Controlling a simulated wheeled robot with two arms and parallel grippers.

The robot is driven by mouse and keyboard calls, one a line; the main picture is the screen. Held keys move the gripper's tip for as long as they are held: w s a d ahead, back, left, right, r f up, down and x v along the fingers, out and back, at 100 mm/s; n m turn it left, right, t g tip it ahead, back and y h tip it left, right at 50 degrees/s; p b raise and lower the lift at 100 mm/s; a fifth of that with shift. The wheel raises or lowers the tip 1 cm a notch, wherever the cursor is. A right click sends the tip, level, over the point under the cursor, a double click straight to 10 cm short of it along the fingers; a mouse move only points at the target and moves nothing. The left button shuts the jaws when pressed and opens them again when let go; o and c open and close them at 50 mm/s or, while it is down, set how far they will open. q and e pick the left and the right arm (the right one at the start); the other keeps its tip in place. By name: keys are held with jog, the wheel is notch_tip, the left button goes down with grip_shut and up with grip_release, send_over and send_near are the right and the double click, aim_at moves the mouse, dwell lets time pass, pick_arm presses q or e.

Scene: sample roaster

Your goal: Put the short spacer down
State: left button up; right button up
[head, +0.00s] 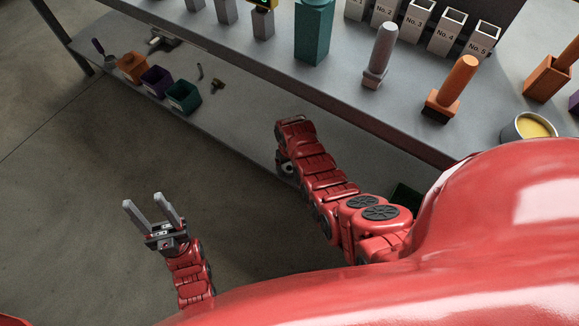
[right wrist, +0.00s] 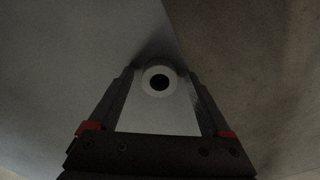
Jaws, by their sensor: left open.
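The short spacer appears as a pale ring with a dark hole (right wrist: 146,82) in the right wrist view, seen end-on. My right gripper (right wrist: 160,74) has its two fingers on either side of it, and they look closed on it. A grey surface lies behind, with its edge and a brown floor at the right. In the head view my right arm reaches to the front of the lower shelf (head: 240,112), and its bent end hides the jaws and spacer. My left gripper (head: 148,208) is open and empty over the floor, away from the shelves.
The lower shelf holds an orange bin (head: 131,67), a purple bin (head: 156,80), a teal bin (head: 184,96) and small metal fittings. The upper worktop (head: 330,88) carries a grey cylinder (head: 381,50), an orange-handled piece (head: 454,84) and a yellow-filled pot (head: 531,127). The shelf's middle looks bare.

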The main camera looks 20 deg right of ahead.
notch_tip(320, 180, up, 8)
jog(key=p, duration=0.2)
jog(key=shift+f, duration=0.15)
dwell(0.4)
jog(key=shift+s, duration=0.1)
dwell(0.4)
